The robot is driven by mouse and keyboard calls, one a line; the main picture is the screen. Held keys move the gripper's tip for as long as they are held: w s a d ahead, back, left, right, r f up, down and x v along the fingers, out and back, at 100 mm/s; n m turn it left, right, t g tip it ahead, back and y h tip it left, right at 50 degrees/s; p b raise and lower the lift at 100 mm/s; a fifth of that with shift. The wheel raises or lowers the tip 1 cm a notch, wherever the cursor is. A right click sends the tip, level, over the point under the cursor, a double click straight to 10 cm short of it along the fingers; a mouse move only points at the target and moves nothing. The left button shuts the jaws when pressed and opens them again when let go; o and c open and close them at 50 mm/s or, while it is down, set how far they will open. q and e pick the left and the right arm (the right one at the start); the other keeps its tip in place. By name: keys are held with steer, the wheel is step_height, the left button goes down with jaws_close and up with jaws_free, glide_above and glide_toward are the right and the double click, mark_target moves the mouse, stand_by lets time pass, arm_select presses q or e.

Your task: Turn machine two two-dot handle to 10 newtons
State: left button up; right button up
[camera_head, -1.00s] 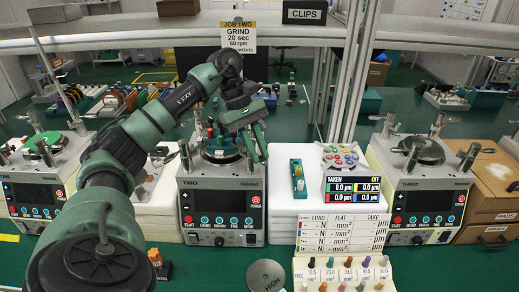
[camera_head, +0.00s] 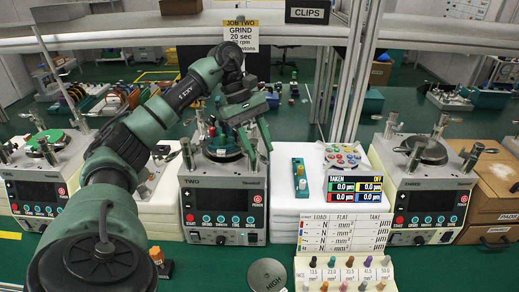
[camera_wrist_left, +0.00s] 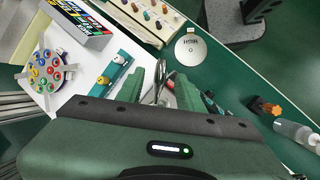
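Machine two (camera_head: 222,218) stands in the middle of the bench in the head view, with a dark display, a row of buttons and a round plate on top. Upright metal handles stand around the plate; one (camera_head: 187,154) is at its left. My left gripper (camera_head: 255,143) hangs over the right side of the plate, fingers pointing down and apart. In the left wrist view a silver handle (camera_wrist_left: 160,80) shows between the two fingers, with gaps beside it. The dots on the handles are too small to read. The display shows no legible newton value. My right gripper is out of view.
Machine one (camera_head: 40,190) is at the left and machine three (camera_head: 424,200) at the right. A readout panel (camera_head: 355,188) and a teal holder (camera_head: 300,180) sit right of machine two. A round weight (camera_head: 267,274) and peg rack (camera_head: 345,272) lie in front. A shelf runs behind.

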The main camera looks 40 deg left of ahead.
arm_select(q)
steer(key=v, duration=0.6)
steer(key=shift+a+r, duration=0.2)
steer(key=shift+r, duration=0.2)
steer(key=shift+s, duration=0.1)
